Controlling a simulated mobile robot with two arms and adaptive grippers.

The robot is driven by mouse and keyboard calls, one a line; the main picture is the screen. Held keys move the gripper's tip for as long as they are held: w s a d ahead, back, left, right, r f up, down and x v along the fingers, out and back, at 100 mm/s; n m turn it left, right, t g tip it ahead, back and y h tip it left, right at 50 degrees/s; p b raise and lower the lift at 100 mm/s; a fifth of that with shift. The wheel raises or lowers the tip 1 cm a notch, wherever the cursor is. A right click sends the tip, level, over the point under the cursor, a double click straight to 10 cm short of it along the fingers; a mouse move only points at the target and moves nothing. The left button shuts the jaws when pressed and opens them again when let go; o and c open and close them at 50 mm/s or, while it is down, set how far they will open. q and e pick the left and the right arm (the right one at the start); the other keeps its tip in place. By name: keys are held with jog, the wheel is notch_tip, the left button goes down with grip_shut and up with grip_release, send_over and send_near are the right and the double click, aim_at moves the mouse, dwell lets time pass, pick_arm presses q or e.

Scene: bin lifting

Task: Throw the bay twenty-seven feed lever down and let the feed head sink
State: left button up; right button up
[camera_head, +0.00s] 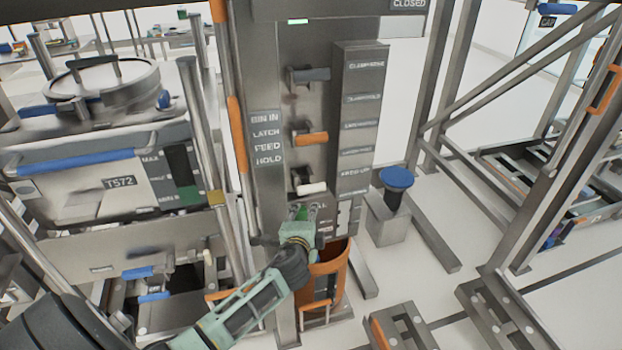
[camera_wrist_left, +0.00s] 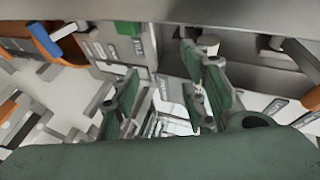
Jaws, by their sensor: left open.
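A steel column panel (camera_head: 262,190) carries the labels BIN IN, LATCH, FEED and HOLD. Several levers stick out beside it: a grey-blue one (camera_head: 311,75) on top, an orange one (camera_head: 311,138) below, and a white-handled one (camera_head: 312,188) lowest. I cannot tell for sure which is the feed lever, and no bay number is readable. My left gripper (camera_head: 303,211) is open just below the white handle, apart from it as far as I can see. In the left wrist view, its green-padded fingers (camera_wrist_left: 160,95) are spread, with a pale knob (camera_wrist_left: 208,43) beyond the right finger. My right gripper is out of view.
An orange bucket-like holder (camera_head: 336,272) stands beneath my left gripper. A blue-topped post (camera_head: 396,180) stands to the right. A lidded steel bin (camera_head: 100,150) marked T572 is at left. Steel uprights and braces (camera_head: 450,130) close in the right; pale floor lies between.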

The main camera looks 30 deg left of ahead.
aim_at(310, 191)
pick_arm(q)
jog(key=shift+t, duration=0.4)
jog(key=r, duration=0.1)
jog(key=w+r, duration=0.1)
jog(key=r, duration=0.3)
jog(key=shift+w+a+r, duration=0.1)
jog(key=shift+w+a, duration=0.15)
jog(key=shift+w, duration=0.05)
jog(key=shift+w+r+y, duration=0.1)
jog(key=shift+r+y, duration=0.15)
jog(key=shift+y, duration=0.05)
jog(key=shift+w, duration=0.25)
jog(key=x, duration=0.6)
jog(key=shift+s+f+p, duration=0.1)
jog(key=shift+s+p, duration=0.05)
jog(key=shift+p, duration=0.2)
jog(key=shift+w+a, duration=0.1)
jog(key=shift+w, duration=0.2)
jog(key=shift+w+a+f, duration=0.1)
grip_shut()
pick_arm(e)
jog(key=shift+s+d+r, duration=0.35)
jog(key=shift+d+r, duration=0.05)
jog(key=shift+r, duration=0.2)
